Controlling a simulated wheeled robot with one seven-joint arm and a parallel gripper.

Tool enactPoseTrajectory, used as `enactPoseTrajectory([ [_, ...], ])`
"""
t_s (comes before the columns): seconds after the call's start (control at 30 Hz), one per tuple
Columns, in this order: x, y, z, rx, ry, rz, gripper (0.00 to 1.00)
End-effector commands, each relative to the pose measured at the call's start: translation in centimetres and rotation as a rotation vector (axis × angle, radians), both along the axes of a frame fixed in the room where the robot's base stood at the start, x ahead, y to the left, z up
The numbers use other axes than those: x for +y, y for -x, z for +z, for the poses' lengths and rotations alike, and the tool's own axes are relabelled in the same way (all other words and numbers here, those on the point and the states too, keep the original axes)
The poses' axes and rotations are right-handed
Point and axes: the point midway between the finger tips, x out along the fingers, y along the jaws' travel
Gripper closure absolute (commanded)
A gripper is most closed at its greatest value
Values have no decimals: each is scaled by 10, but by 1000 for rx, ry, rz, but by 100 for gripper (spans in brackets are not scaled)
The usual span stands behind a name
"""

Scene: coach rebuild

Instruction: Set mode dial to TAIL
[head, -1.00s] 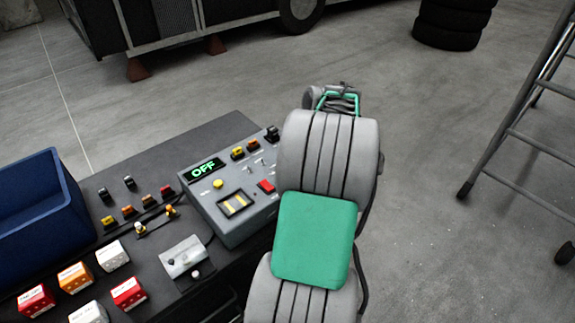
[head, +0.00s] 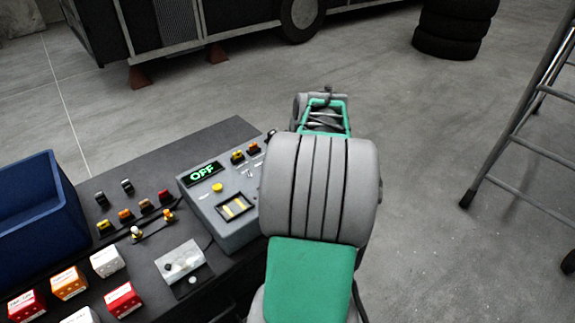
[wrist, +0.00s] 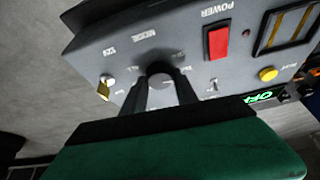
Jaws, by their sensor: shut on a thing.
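The mode dial (wrist: 160,74) is a dark round knob on the grey control box, under a label reading MODE, which appears upside down in the wrist view. My gripper (wrist: 163,86) has its two dark fingers on either side of the dial and is shut on it. The TAIL label and the dial's pointer cannot be made out. In the head view my arm hides the dial and the fingertips. The control box (head: 225,237) shows a green lit display (head: 203,172) reading OFF.
Near the dial are a red POWER switch (wrist: 217,43), a yellow button (wrist: 267,74) and a brass key or padlock (wrist: 103,90). On the bench left of the box are a blue bin (head: 40,215), coloured blocks (head: 122,299) and small switches. A ladder (head: 515,135) stands at right.

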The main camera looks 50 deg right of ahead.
Motion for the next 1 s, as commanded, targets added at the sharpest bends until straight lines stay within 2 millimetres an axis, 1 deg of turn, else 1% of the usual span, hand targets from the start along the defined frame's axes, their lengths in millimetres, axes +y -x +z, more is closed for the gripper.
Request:
enactPoseTrajectory([
  [0.13, 0, 0, 0, 0, -1, 1, 100],
  [0.17, 0, 0, 0, 0, -1, 1, 64],
  [0.4, 0, 0, 0, 0, -1, 1, 45],
  [0.63, 0, 0, 0, 0, 0, 1, 44],
  [0.73, 0, 2, 6, -3, 2, 1, 44],
  [0.87, 1, 10, 27, -3, 4, 0, 44],
  [0.9, 1, 14, 36, -4, 4, 1, 44],
  [1.0, 3, 22, 54, -2, 4, 0, 44],
])
